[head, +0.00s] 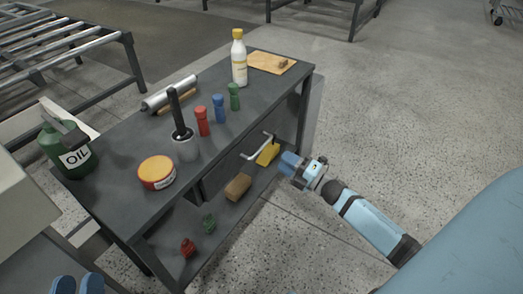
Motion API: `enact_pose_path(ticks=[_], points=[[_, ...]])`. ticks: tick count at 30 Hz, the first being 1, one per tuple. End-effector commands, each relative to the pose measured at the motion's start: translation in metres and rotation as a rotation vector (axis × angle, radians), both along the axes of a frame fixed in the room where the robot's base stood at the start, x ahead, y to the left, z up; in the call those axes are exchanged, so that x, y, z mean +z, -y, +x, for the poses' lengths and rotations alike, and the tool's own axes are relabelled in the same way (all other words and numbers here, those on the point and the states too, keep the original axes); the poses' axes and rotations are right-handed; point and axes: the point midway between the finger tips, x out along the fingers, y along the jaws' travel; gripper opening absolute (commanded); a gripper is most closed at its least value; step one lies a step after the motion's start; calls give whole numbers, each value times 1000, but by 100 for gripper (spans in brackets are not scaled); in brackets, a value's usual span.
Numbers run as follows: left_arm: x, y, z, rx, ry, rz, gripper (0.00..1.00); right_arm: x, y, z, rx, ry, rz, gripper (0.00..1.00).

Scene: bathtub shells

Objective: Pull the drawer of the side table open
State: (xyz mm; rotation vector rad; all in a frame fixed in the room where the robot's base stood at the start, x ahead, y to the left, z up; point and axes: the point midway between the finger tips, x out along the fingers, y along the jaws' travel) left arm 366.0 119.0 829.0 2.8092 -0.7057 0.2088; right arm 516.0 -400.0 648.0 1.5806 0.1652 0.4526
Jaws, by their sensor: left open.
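The dark grey side table (130,195) stands across the middle of the head view. Its drawer (222,170) is in the front under the top and looks shut. A silver bar handle (258,146) sticks out from the drawer front. My right gripper (288,161) is to the right of the handle and looks apart from it; its finger opening cannot be made out.
On top stand an oil can (67,150), a round tin (157,172), a white bottle (239,58), a board (271,62) and several small coloured bottles. A yellow item (267,154) and brown block (238,187) are below. Floor (400,110) at right is clear.

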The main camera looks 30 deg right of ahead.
Motion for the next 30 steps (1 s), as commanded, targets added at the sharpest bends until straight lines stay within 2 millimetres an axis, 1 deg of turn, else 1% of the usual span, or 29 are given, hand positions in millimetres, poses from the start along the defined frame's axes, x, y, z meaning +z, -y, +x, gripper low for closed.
enact_pose_path(ticks=[1,6,12,15,18,26,29,30], points=[[0,1,0,-4,11,-7,43,1,-5,12,2,5,-1,37],[-11,2,1,-11,-20,6,43,8,-18,45,1,4,-1,37],[-19,3,2,-19,-47,18,43,14,-29,72,0,1,2,37],[-21,3,2,-20,-54,21,43,16,-33,79,0,0,1,37],[-22,3,2,-21,-58,22,43,16,-35,83,0,-1,1,37],[-22,3,2,-22,-60,24,43,17,-35,84,-1,-1,1,37],[-21,3,2,-22,-59,24,43,17,-35,83,-1,-1,1,16],[-21,3,2,-22,-58,24,43,17,-35,83,-1,-1,1,7]])
